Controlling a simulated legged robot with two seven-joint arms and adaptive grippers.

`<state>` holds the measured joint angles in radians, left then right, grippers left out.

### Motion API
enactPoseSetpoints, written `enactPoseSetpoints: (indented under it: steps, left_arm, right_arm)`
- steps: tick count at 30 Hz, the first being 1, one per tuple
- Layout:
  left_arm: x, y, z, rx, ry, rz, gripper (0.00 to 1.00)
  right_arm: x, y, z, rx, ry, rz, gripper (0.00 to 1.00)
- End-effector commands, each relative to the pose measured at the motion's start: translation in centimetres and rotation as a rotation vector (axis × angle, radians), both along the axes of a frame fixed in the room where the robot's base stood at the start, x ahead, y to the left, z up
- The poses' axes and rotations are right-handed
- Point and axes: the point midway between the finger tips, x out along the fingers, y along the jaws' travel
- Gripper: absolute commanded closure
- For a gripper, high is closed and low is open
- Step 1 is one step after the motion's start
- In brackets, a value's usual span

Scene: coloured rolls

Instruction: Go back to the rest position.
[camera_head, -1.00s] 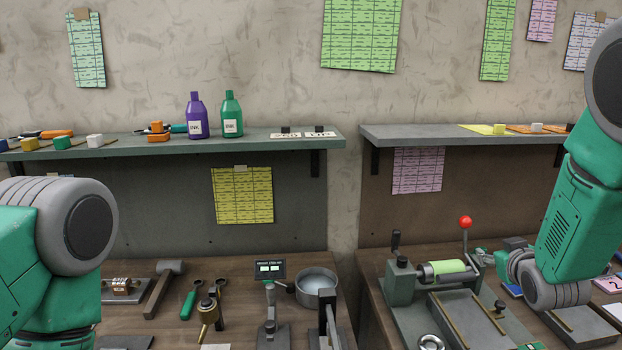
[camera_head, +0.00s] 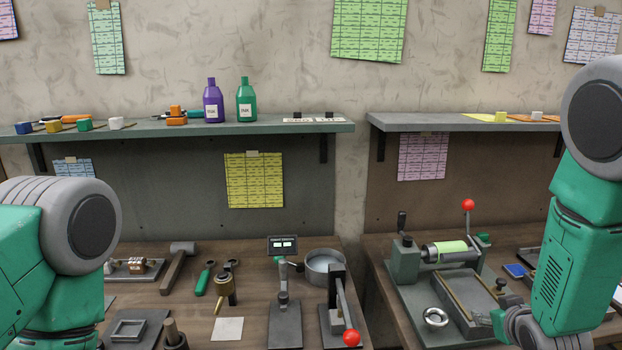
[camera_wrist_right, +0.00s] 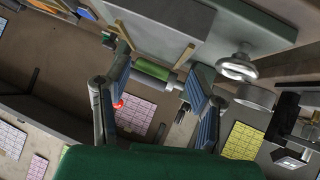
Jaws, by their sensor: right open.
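My right gripper (camera_wrist_right: 160,68) shows in the right wrist view with its two fingers apart and nothing between the pads. A yellow-green roll (camera_head: 452,248) sits on the press (camera_head: 405,262) at the right bench. The roll also shows in the right wrist view (camera_wrist_right: 153,70), beyond the open fingers. My left arm shows at the left edge. My left gripper is out of view.
The press has a red-knobbed lever (camera_head: 468,204) and a flat bed (camera_head: 465,300). A hammer (camera_head: 178,265), a metal pan (camera_head: 325,266) and a red-tipped lever tool (camera_head: 350,338) crowd the left bench. A shelf (camera_head: 235,127) holds purple (camera_head: 213,105) and green (camera_head: 246,105) bottles.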

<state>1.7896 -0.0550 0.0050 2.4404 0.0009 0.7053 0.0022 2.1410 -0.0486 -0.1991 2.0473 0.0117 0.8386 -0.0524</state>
Motion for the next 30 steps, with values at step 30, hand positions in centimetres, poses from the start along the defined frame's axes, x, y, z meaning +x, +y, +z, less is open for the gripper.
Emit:
enactPoseSetpoints:
  steps: [30]
  left_arm:
    - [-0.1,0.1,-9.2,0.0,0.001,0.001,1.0]
  right_arm:
    - [-36.0,10.1,-26.1,0.211,0.882,-0.012,0.5]
